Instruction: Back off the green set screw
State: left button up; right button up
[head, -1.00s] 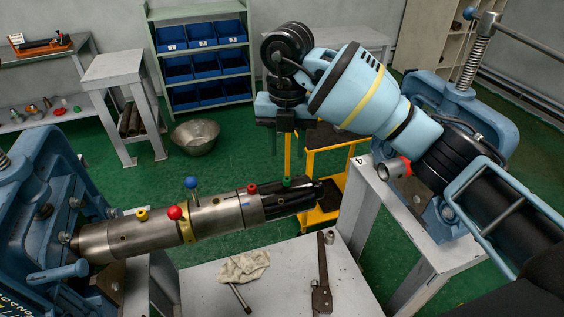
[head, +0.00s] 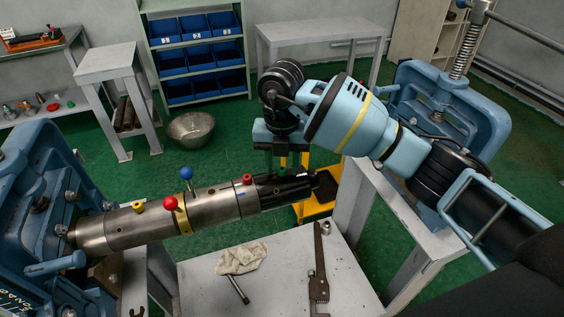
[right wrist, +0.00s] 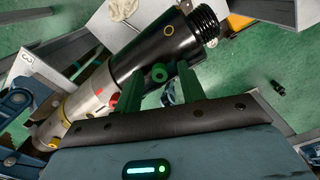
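A steel and black pipe assembly (head: 200,211) lies held in the left blue vise (head: 42,185). The green set screw (right wrist: 159,72) stands on its black section (right wrist: 150,48) in the right wrist view. In the head view my gripper hides that screw or blends with it. My right gripper (head: 283,172) points down over the black section, and its fingers (right wrist: 160,82) are open on either side of the green screw with gaps showing. The wrist view shows no clear contact. My left gripper is not in view.
Yellow (head: 138,206), red (head: 171,203) and blue (head: 186,174) knobs and a small red screw (head: 248,180) stand up from the pipe. A grey bench (head: 275,298) below carries a rag (head: 241,258) and a wrench (head: 319,270). A second vise (head: 446,110) stands right.

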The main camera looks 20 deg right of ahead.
grip_shut()
jog(key=shift+r+n, duration=0.1)
jog(key=shift+n, duration=0.2)
